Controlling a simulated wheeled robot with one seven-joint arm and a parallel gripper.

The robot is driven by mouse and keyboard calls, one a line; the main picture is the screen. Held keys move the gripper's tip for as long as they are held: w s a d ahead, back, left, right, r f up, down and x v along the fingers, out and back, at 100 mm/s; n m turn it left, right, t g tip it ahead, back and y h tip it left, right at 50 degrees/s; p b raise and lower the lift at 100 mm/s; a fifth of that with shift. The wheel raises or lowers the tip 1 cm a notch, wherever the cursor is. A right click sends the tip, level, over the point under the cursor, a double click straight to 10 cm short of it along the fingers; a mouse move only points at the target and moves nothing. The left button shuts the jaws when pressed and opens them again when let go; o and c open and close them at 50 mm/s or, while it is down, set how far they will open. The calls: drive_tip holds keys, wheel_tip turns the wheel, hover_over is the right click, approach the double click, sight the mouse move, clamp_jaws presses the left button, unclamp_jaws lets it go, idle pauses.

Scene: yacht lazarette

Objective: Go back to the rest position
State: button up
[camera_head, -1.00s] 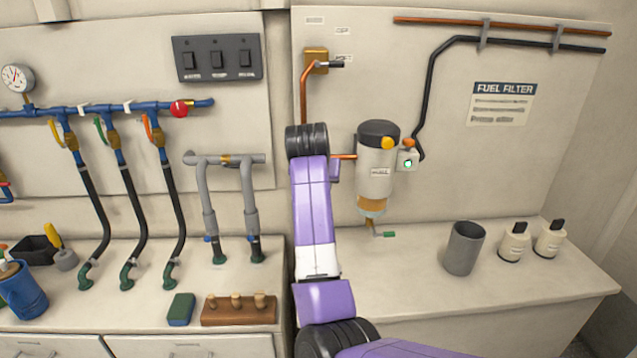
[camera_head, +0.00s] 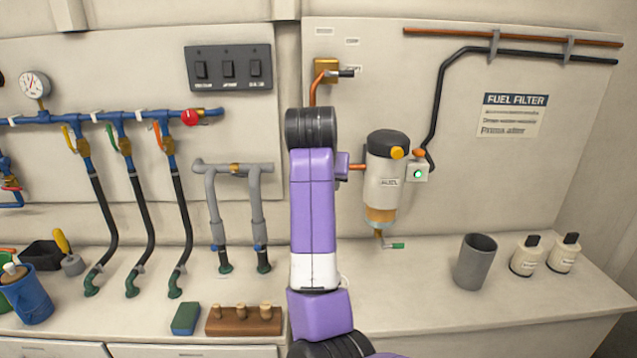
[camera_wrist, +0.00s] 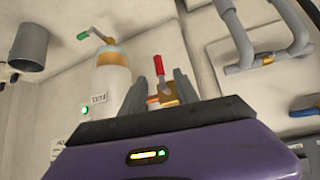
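My gripper (camera_wrist: 160,78) shows in the wrist view with its two grey fingers apart and nothing held. A red-handled valve (camera_wrist: 159,66) with a brass body shows between and beyond the fingers; I cannot tell the exact gap. The white fuel filter (camera_head: 386,183) is just right of the arm and also appears upside down in the wrist view (camera_wrist: 112,80).
A brass valve (camera_head: 326,70) with a dark-tipped lever sits above the arm. Grey pipes (camera_head: 233,168) stand left. A grey cup (camera_head: 475,262) and two white bottles (camera_head: 525,256) stand on the right counter. A wooden block with pegs (camera_head: 243,321) lies front left.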

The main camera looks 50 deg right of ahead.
idle(0.3)
drive_tip(key=w+r+n+t+h, duration=0.3)
drive_tip(key=w+r+t+h, duration=0.15)
drive_tip(key=r+t, duration=0.2)
drive_tip(key=s+a+f+n+t+y, duration=0.35)
drive_tip(key=a+f, duration=0.25)
drive_tip(key=a, duration=0.3)
drive_tip(key=s+a+f+n+t+y, duration=0.2)
drive_tip(key=s+a+f+n+t, duration=0.3)
drive_tip(key=a, duration=0.4)
drive_tip(key=s+a+f+g+y, duration=0.1)
drive_tip(key=s+a+f, duration=0.3)
drive_tip(key=s, duration=0.7)
drive_tip(key=s+a+f+g+y, duration=0.2)
drive_tip(key=s+a+f, duration=0.3)
drive_tip(key=s, duration=0.6)
drive_tip(key=s+a+f+g+y, duration=0.1)
drive_tip(key=s+a+f+y, duration=0.2)
drive_tip(key=s+a+f, duration=0.2)
drive_tip(key=s+a, duration=0.3)
drive_tip(key=s, duration=0.3)
drive_tip(key=shift+s+f+n+g+y, duration=0.2)
drive_tip(key=shift+s+n+g+y, duration=0.1)
drive_tip(key=shift+n+g+y, duration=0.1)
